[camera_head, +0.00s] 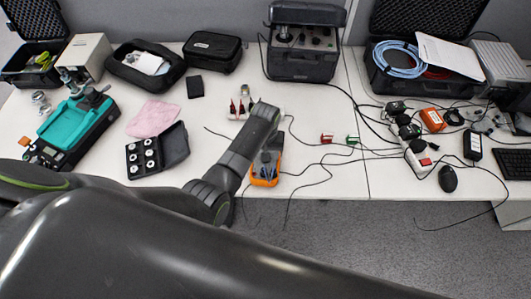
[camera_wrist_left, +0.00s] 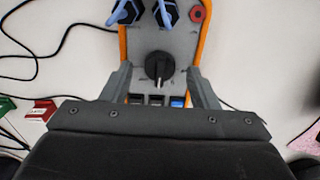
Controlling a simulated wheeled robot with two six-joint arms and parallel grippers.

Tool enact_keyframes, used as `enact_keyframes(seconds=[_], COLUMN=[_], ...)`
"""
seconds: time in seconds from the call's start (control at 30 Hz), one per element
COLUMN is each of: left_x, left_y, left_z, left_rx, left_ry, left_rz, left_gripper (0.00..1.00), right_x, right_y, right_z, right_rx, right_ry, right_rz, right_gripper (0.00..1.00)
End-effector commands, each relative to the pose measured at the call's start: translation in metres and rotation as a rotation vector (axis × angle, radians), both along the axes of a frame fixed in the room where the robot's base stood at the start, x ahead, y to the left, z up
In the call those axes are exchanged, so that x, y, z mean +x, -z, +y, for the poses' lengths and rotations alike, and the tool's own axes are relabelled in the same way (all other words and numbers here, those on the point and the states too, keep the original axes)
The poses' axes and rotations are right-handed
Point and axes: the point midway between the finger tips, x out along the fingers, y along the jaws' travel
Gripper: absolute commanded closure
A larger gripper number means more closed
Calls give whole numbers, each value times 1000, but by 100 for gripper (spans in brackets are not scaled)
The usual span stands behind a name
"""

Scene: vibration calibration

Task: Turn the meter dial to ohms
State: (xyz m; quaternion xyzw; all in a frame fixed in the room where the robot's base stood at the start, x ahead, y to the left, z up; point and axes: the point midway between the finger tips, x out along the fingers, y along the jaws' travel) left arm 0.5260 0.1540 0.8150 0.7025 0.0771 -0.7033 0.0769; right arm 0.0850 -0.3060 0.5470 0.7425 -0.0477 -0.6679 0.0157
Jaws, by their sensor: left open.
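The meter (camera_head: 264,182) has an orange edge and lies near the table's front edge in the head view, partly hidden by my left arm. In the left wrist view the meter (camera_wrist_left: 143,40) shows a grey face with a black dial (camera_wrist_left: 159,66). A pale mark on the dial points down in that picture; the labels around it are too small to read. My left gripper (camera_wrist_left: 159,72) is open, with one finger on each side of the dial and gaps between. In the head view my left gripper's fingertips are hard to make out. My right gripper is not in view.
Blue plugs (camera_wrist_left: 124,12) and a red socket (camera_wrist_left: 197,14) sit on the meter beyond the dial. A black case with white weights (camera_head: 143,155) stands left.

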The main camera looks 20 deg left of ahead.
Motion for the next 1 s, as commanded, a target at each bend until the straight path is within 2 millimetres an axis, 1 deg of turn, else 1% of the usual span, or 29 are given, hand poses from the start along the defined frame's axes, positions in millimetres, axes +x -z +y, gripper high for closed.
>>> enact_keyframes(seconds=[0.13, 0.4, 0.47, 0.7, 0.77, 1.0], left_x=[0, 0, 0, 0, 0, 0], left_y=[6, 7, 7, 7, 7, 5], left_z=[0, 0, 0, 0, 0, 0], left_rx=[0, 0, 0, 0, 0, 0], left_ry=[0, 0, 0, 0, 0, 25], left_rz=[0, -1, -1, -1, -1, -1], left_gripper=[46, 46, 52, 84, 90, 90], right_x=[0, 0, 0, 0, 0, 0], right_y=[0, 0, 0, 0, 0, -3], right_z=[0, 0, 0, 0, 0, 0], right_rx=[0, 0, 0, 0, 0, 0], right_ry=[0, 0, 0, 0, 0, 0], right_rz=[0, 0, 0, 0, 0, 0], right_gripper=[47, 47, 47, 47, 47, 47])
